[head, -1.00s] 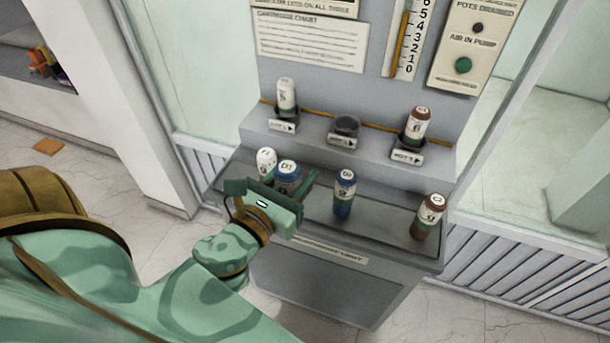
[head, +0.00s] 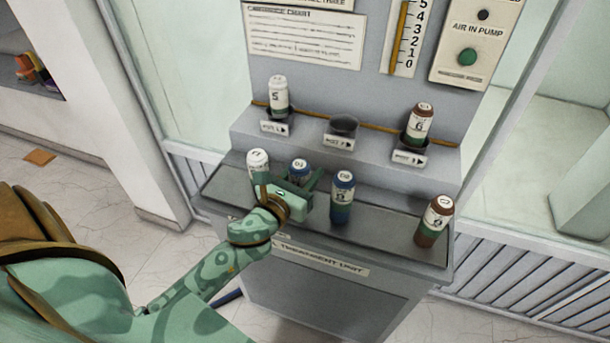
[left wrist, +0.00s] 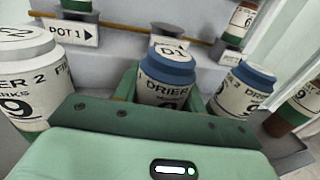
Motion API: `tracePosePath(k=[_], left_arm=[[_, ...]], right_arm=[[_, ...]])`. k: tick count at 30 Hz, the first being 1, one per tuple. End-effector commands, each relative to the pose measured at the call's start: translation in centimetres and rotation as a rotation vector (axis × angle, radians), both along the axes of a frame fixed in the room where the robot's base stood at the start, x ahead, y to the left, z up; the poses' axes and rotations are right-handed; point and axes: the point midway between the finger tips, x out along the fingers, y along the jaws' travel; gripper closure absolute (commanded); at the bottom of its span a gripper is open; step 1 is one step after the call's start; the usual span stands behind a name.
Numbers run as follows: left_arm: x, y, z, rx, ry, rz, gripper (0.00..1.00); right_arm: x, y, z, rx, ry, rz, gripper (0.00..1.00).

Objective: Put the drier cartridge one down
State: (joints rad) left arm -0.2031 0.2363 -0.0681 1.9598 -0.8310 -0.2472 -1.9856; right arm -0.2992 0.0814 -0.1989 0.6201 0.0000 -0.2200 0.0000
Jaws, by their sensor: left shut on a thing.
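The drier cartridge one (head: 299,166), with a blue cap marked D1, is between the fingers of my left gripper (head: 296,184). It also shows in the left wrist view (left wrist: 167,75), upright, with the green fingers on either side. My left gripper is shut on it, over the lower grey ledge (head: 385,226) of the cabinet. The gripper hides the cartridge's lower part, so I cannot tell whether its base touches the ledge. My right gripper is not in view.
On the ledge, a white-capped cartridge (head: 258,167) stands close left, a blue-capped one (head: 342,196) close right, and a brown-capped one (head: 435,222) farther right. On the step above, the left pot holds a white cartridge (head: 279,95), the right pot a brown-capped one (head: 419,122); the middle pot (head: 343,126) looks empty.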

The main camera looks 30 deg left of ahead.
Motion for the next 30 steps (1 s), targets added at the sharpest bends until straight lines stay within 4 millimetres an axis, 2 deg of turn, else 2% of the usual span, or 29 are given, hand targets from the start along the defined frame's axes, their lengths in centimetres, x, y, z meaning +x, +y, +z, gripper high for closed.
tracePosePath(k=[8,9,11,21,26,30], left_arm=[[0.0,0.0,-0.2,0.001,-0.001,0.000,0.88],[0.0,0.0,-0.1,0.001,-0.001,0.000,0.51],[0.0,0.0,-0.1,0.000,-0.001,0.000,0.37],[-0.1,0.0,0.5,0.000,-0.001,0.000,0.37],[-2.8,-0.2,0.0,-0.001,0.003,-0.001,0.37],[-6.3,-0.3,-0.1,-0.001,0.004,0.000,0.37]], right_arm=[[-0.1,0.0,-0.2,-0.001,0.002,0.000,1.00],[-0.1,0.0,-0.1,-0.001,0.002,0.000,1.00],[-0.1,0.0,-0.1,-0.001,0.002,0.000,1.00],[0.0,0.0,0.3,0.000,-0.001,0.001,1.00],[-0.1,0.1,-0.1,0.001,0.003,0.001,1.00],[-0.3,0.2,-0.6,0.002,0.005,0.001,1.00]])
